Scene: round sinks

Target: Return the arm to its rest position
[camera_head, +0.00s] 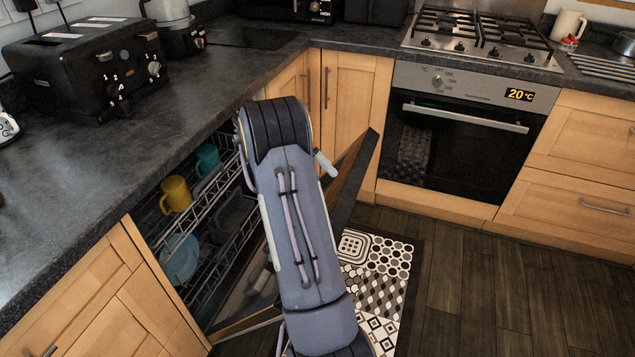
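One of my arms (300,225) rises from the bottom middle of the head view, grey-blue with two thin cables along it. Its black rounded upper joint (277,127) is in front of the open dishwasher. I cannot tell which arm this is. No gripper fingers show in this view, and the arm hides part of the dishwasher and its door.
The open dishwasher (225,242) has pulled-out racks with a yellow mug (175,194), a teal mug (207,159) and a light blue dish (180,259). Its door (352,178) stands out over the patterned mat (378,270). The oven (462,135) is shut. Floor at right is clear.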

